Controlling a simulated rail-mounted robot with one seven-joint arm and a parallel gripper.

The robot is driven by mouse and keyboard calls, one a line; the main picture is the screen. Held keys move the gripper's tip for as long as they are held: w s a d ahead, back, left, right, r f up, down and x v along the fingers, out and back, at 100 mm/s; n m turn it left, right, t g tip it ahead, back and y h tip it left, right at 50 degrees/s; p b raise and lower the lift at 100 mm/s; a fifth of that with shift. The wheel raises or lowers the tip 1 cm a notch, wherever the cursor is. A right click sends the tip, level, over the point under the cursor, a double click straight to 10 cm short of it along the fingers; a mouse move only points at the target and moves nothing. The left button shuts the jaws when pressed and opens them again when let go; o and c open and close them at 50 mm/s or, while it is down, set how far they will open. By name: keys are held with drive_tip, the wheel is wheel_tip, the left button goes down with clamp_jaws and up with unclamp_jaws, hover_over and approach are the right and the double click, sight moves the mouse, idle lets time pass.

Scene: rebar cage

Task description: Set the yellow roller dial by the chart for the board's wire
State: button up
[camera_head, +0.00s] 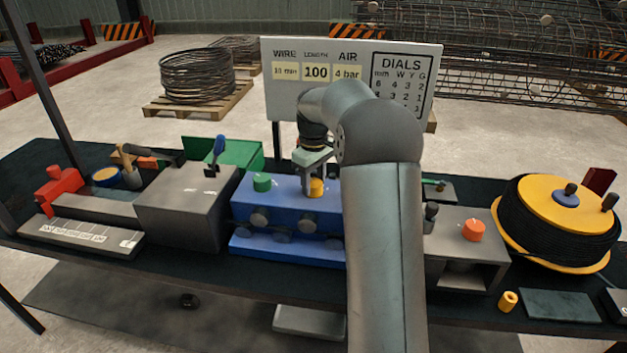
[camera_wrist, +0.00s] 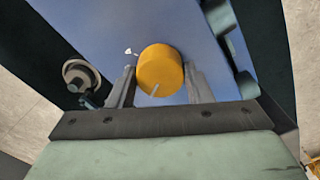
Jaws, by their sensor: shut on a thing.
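The yellow roller dial (camera_head: 316,187) sits on top of the blue roller unit (camera_head: 290,250). My gripper (camera_head: 308,188) reaches down onto it from above. In the wrist view the yellow dial (camera_wrist: 160,71) lies between my two fingers (camera_wrist: 160,85), which are shut on its sides. A pale pointer line shows on the dial's near side, and a small white mark is on the blue surface at its upper left. The board (camera_head: 285,95) reads WIRE 10 mm, LENGTH 100, AIR 4 bar. The dials chart (camera_head: 402,66) has columns mm, W, Y, G; my arm hides its lower rows partly.
A green dial (camera_head: 263,182) stands left of the yellow one on the blue unit. A grey box (camera_head: 187,205) is at left, and an orange knob (camera_head: 473,230) on a grey unit at right. A black wire spool (camera_head: 558,220) stands far right. My arm hides the unit's right end.

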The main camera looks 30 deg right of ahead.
sight(314, 182)
drive_tip(key=o, duration=1)
wheel_tip(314, 182, up, 18)
drive_tip(key=shift+f, duration=0.25)
drive_tip(key=s+a+f, duration=0.2)
drive_tip(key=s+a, duration=0.4)
drive_tip(key=a, duration=0.1)
drive_tip(key=s+a+f+m, duration=0.1)
drive_tip(key=s+a+f, duration=0.2)
drive_tip(key=s, duration=0.6)
drive_tip(key=s+a+f+m, duration=0.2)
drive_tip(key=s+a+f, duration=0.2)
drive_tip(key=s+f, duration=0.4)
drive_tip(key=s+a+f+m, duration=0.1)
drive_tip(key=s+a+f, duration=0.2)
drive_tip(key=s, duration=0.7)
drive_tip(key=shift+s+a+f+m+t, duration=0.1)
drive_tip(key=shift+f+m+t, duration=0.1)
drive_tip(key=shift+f, duration=0.45)
drive_tip(key=shift+s+a+f+m+t, duration=0.1)
drive_tip(key=shift+f+m, duration=0.1)
drive_tip(key=shift+f, duration=0.4)
